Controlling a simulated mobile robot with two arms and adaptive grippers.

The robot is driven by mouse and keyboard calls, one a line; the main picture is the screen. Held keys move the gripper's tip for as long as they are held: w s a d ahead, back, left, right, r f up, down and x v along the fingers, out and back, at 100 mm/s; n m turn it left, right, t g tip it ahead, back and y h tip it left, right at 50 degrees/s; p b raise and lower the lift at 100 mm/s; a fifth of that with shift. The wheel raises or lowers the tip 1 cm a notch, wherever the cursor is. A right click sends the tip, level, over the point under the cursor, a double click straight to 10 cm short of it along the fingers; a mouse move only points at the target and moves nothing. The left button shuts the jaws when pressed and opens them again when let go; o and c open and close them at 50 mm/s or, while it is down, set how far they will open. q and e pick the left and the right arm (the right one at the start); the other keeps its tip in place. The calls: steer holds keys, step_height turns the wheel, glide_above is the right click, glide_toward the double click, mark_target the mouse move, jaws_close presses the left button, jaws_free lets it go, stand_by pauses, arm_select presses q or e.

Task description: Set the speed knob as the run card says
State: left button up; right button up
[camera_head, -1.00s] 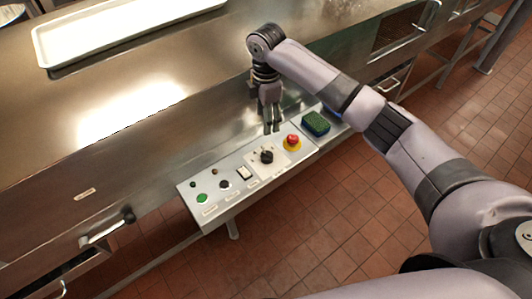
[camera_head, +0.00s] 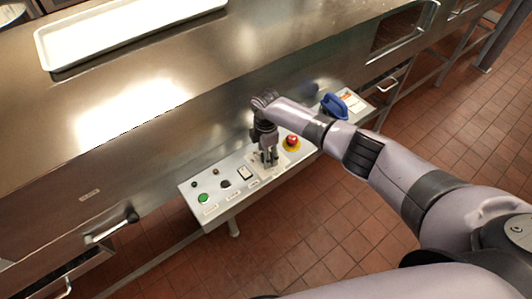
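The control panel (camera_head: 222,207) is a pale box on the front edge of the steel machine. My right gripper (camera_head: 269,161) points down over the speed knob's place on the panel. Its fingers hide the black knob, and I cannot tell whether they are apart around it or shut on it. The white plate (camera_head: 262,175) around the knob shows in part beside the fingers. A white card with orange marks (camera_head: 354,101), possibly the run card, lies at the right end; its text is too small to read. My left gripper is not in view.
A red stop button (camera_head: 291,141) on a yellow base is close to the right of my gripper. A white switch (camera_head: 245,173), black knob (camera_head: 225,184) and green button (camera_head: 203,198) are to the left. A blue object (camera_head: 333,105) stands near the card.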

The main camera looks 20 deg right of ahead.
steer(key=shift+f, duration=0.35)
steer(key=shift+c, duration=0.3)
steer(key=c, duration=1.1)
